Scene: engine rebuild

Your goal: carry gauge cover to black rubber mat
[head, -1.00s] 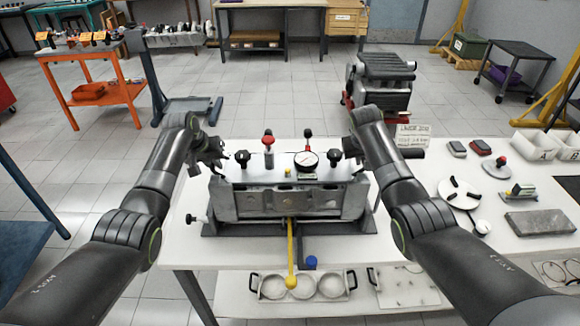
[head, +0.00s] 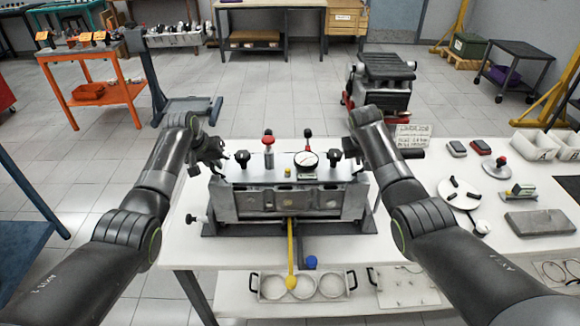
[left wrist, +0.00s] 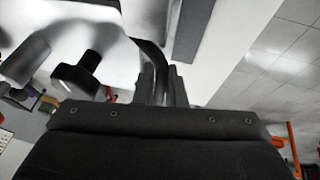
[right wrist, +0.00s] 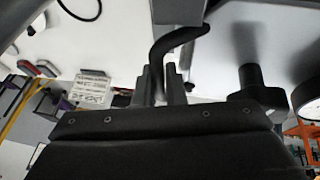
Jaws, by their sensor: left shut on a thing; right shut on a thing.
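The gauge cover (head: 280,173) is a metal top with a round white dial gauge, black knobs and red-topped fittings. It sits level on a grey metal block at the middle of the white table. My left gripper (head: 216,166) is shut on a curved black handle (left wrist: 150,55) at its left end. My right gripper (head: 358,163) is shut on a similar black handle (right wrist: 178,42) at its right end. In the head view the arms partly hide both grips. A dark flat slab (head: 345,228) shows under the block; I cannot tell whether it is the black rubber mat.
A yellow-ended rod (head: 291,255) hangs at the front, by a blue cap (head: 311,262). A tray with round openings (head: 303,292) is below. At right are a round plate (head: 459,192), a grey stone block (head: 540,223) and white bins (head: 535,142). An engine (head: 383,85) stands behind.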

